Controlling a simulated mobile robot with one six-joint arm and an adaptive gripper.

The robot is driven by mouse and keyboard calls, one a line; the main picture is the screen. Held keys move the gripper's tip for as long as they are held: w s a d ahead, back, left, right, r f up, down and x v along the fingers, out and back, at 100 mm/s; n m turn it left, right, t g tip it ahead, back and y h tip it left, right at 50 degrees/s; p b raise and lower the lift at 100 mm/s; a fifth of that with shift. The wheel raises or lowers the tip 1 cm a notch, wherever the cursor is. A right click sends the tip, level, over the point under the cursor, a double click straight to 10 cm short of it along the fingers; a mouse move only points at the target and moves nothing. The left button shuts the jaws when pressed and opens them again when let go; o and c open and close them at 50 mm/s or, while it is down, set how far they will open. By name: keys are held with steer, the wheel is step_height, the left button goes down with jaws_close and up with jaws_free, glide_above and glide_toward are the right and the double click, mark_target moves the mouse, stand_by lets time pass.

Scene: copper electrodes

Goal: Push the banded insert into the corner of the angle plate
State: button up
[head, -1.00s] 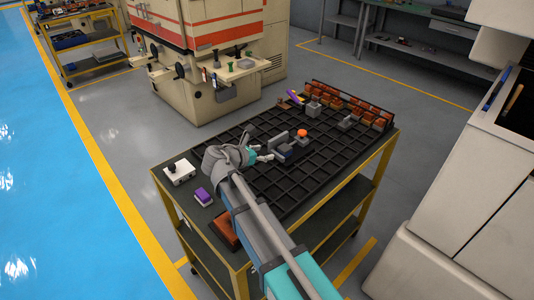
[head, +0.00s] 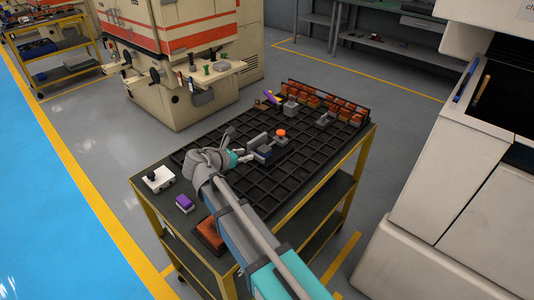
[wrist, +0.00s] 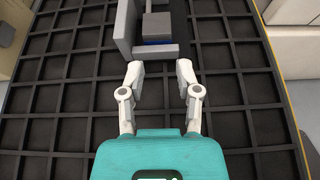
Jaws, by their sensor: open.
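The grey angle plate (wrist: 124,28) is at the top of the wrist view, with a tall wall on the left and a low lip along its near side. The banded insert (wrist: 157,24), a grey block with a blue band, sits between these, right of the tall wall; a narrow gap to that wall cannot be ruled out. My gripper (wrist: 159,68) is open and empty, its fingertips just on the near side of the plate. Contact with the plate cannot be told. In the head view the plate (head: 257,141) stands just beyond my gripper (head: 247,157); the insert is hard to make out there.
A black gridded surface (head: 285,178) covers the cart top. An orange-topped piece (head: 281,133) stands just beyond the plate; grey blocks (head: 291,109) and a rack of orange-brown parts (head: 325,103) are farther back. A white box (head: 158,179) and purple block (head: 185,203) lie at left.

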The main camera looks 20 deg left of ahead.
steer(key=shift+w+d+m, duration=0.25)
steer(key=shift+d+m, duration=0.05)
steer(key=shift+d, duration=0.1)
steer(key=shift+c, duration=1.1)
steer(key=w+d+m+g+p, duration=0.1)
steer(key=d+m+g+p, duration=0.1)
steer(key=w+d+m+g+y+p, duration=0.1)
steer(key=d+m+g+p, duration=0.1)
steer(key=w+d+m+g+y+p, duration=0.1)
steer(key=d+m+g+p, duration=0.1)
steer(key=d+m+p, duration=0.1)
steer(key=shift+w+f, duration=0.1)
steer(key=shift+f, duration=0.1)
jaws_close()
steer(key=w+d+r+m+g+y+p, duration=0.1)
steer(key=d+r+m+g+y+p, duration=0.3)
steer(key=m, duration=0.6)
steer(key=d+r+y+p, duration=0.1)
steer(key=y+p, duration=0.1)
steer(key=p, duration=0.1)
steer(key=shift+w+g+p, duration=0.3)
steer(key=shift+g+p, duration=0.1)
steer(key=shift+d, duration=0.1)
